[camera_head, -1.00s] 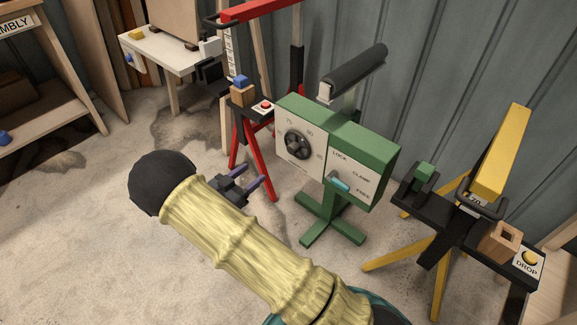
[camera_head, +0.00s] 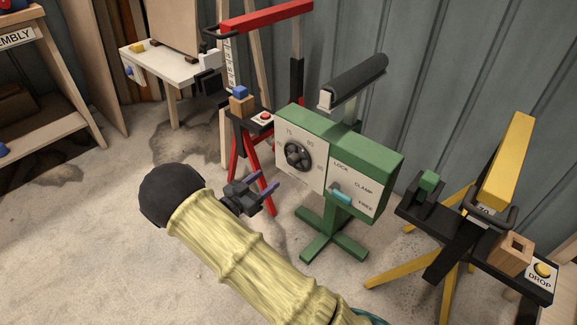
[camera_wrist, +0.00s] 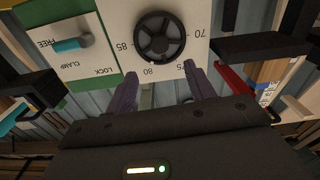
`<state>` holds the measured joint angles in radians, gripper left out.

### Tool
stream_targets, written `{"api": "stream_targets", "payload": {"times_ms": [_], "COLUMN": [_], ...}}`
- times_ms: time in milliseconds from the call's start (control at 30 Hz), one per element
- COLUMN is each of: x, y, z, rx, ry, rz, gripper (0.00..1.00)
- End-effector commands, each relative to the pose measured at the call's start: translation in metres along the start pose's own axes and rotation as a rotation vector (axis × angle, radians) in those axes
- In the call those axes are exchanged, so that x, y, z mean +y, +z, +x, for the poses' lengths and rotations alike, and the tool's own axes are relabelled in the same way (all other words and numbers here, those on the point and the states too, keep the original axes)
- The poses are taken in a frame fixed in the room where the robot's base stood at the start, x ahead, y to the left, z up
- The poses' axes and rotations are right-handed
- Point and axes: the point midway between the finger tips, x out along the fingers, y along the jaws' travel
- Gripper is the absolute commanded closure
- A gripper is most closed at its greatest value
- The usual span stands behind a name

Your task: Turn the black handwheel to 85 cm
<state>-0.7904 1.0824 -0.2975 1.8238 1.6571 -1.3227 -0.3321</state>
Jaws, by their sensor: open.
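The black handwheel (camera_head: 297,155) is on the white dial plate of the green stand (camera_head: 365,150). In the wrist view the handwheel (camera_wrist: 159,37) is upside down, with 70, 75, 80 and 85 printed around it. A small pale mark at its rim lies close to the 80. My gripper (camera_head: 270,188) is open and empty, in front of and below the dial in the head view. Its purple fingers (camera_wrist: 160,82) point toward the handwheel with a gap between them, and they appear apart from it.
A teal lever (camera_head: 340,195) sits on the LOCK, CLAMP, FREE plate beside the dial. A red stand (camera_head: 240,140) with a blue-topped block is to the left. A yellow stand (camera_head: 490,190) with a DROP button is at the right. Open concrete floor lies at the left.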

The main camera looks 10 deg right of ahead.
Motion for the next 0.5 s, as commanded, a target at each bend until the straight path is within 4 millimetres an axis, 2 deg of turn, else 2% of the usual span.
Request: {"api": "stream_targets", "payload": {"times_ms": [33, 500], "x": [0.001, 0.001], "y": [0.003, 0.003], "z": [0.011, 0.092], "rx": [0.000, -0.001], "ry": [0.004, 0.003], "rz": [0.002, 0.001], "gripper": [0.46, 0.46]}}
